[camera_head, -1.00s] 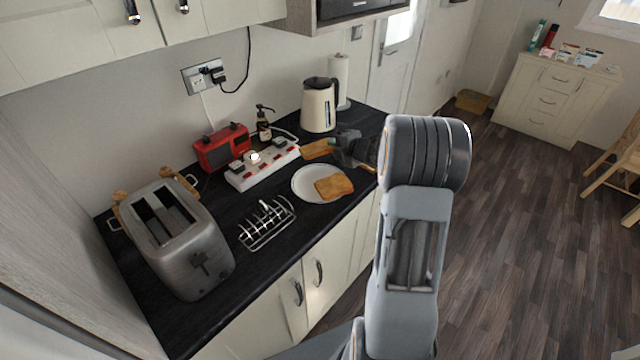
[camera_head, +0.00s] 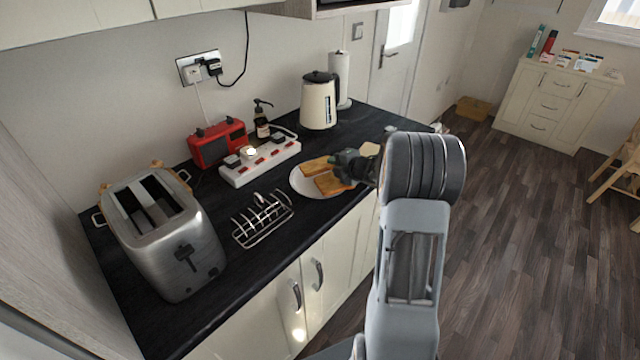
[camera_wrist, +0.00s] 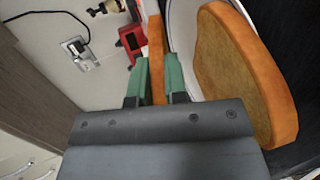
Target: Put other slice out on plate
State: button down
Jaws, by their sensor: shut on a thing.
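A white round plate (camera_head: 298,182) is on the dark counter; part of its rim shows in the wrist view (camera_wrist: 184,30). One toasted slice (camera_head: 331,184) lies on its near right part and looks large in the wrist view (camera_wrist: 240,75). My gripper (camera_head: 342,162) is over the plate's right side. Its green fingers (camera_wrist: 158,75) are shut on the other slice (camera_head: 316,165), which shows edge-on between them in the wrist view (camera_wrist: 156,40). This slice is at the plate's far side, beside the first; I cannot tell whether it touches the plate.
A metal toast rack (camera_head: 263,218) and a silver toaster (camera_head: 165,235) stand to the left. A white power strip (camera_head: 260,164), red radio (camera_head: 217,143), dark bottle (camera_head: 262,122) and cream kettle (camera_head: 319,103) are behind. A pale item (camera_head: 370,149) is partly hidden by my gripper.

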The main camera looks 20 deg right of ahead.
jog(key=shift+f, duration=0.1)
jog(key=c, duration=1.3)
grip_release()
jog(key=p+v, duration=0.1)
jog(key=v, duration=0.5)
jog(key=shift+s+d+r+p, duration=0.2)
jog(key=shift+s+p, duration=0.1)
jog(key=shift+p, duration=0.1)
jog(key=shift+s+d+r, duration=0.1)
jog(key=shift+s+d, duration=0.05)
jog(key=shift+s, duration=0.45)
